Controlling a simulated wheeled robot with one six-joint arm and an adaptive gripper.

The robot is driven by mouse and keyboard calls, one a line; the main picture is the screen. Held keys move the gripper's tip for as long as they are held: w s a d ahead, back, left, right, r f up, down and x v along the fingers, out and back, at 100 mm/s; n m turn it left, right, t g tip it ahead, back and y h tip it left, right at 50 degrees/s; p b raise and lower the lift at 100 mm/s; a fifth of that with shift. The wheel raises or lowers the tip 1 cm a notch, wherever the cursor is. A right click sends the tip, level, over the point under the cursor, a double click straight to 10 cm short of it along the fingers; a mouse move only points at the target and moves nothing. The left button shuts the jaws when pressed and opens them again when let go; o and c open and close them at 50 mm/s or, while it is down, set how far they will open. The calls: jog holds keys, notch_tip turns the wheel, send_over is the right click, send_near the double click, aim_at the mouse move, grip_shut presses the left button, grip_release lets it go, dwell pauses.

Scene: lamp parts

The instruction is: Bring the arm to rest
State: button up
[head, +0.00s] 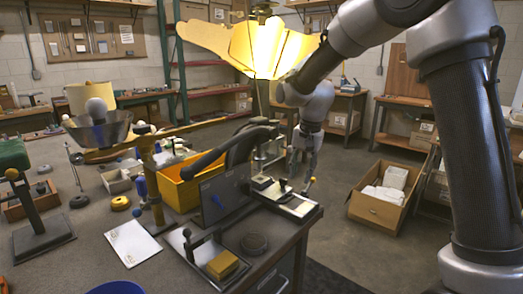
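My arm comes in from the right and bends down at the middle of the head view. My gripper (302,182) hangs pointing down beside the workbench's right corner, close to a flat metal plate fixture (287,200). Nothing is seen held in it. Its fingers are small and dark here, so I cannot tell whether they are open or shut. A glowing yellow panelled lamp shade (250,48) is behind and left of my arm, which overlaps its right edge. A workbench (90,250) with lamp parts fills the left and front.
On the bench are a yellow bin (172,195), a dark upright panel (222,195), a tray with a yellow block (222,264), a brass arm stand and a white sheet (132,242). A cardboard box (378,205) stands on the floor at right. Bare floor lies between bench and box.

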jog(key=s+d+r+n+t, duration=0.1)
jog(key=s+d+r+n, duration=0.1)
jog(key=s+d, duration=0.4)
jog(key=s+d+r+n+t, duration=0.1)
jog(key=s+d+r, duration=0.4)
jog(key=s, duration=0.9)
jog(key=s+d+r+n+t+h, duration=0.1)
jog(key=s+d+r+n, duration=0.1)
jog(key=s+d, duration=0.6)
jog(key=shift+s+d+r+n+t, duration=0.35)
jog(key=shift+s+r, duration=0.45)
jog(key=shift+s, duration=0.6)
